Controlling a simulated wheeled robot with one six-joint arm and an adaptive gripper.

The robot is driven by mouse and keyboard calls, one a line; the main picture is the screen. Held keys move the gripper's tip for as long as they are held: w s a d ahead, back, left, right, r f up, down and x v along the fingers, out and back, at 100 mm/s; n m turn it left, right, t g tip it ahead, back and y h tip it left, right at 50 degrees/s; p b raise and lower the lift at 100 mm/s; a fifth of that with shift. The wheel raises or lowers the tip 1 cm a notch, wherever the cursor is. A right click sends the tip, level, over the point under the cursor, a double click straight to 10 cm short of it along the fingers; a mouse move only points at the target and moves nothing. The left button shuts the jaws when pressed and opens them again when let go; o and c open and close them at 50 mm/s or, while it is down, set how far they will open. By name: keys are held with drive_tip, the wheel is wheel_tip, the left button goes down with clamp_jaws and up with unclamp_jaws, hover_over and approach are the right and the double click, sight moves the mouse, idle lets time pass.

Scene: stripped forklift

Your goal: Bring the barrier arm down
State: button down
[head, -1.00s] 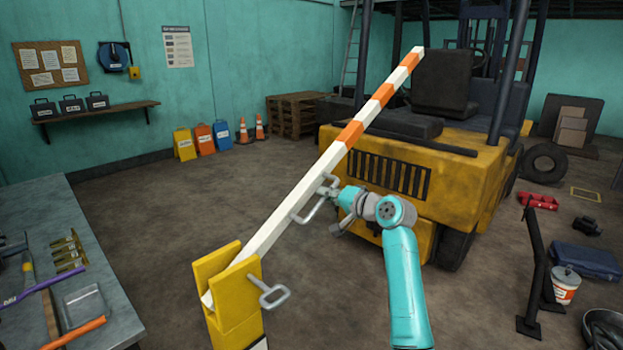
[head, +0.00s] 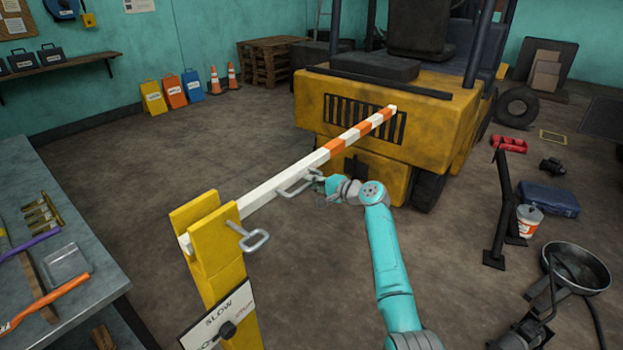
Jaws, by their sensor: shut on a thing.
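The barrier arm (head: 262,191) is a white bar with orange bands towards its far end. It runs from the yellow post (head: 216,255) up and away to the right, at a much shallower slant in the picture, its tip in front of the forklift's grille. A metal handle (head: 292,190) is fixed to the bar's side. My gripper (head: 318,177) is at that handle, shut on it; the fingers are small and partly hidden. A grey pin with a loop grip (head: 250,239) sticks out of the post's side.
The yellow forklift (head: 450,122) stands behind the bar. A workbench with tools (head: 108,283) is at left. Floor left of the bar is clear.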

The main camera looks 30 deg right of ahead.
drive_tip(key=shift+f, duration=0.5)
drive_tip(key=c, duration=1.1)
unclamp_jaws()
drive_tip(key=shift+c, duration=0.2)
drive_tip(key=shift+r, duration=0.1)
drive_tip(key=v, duration=1.2)
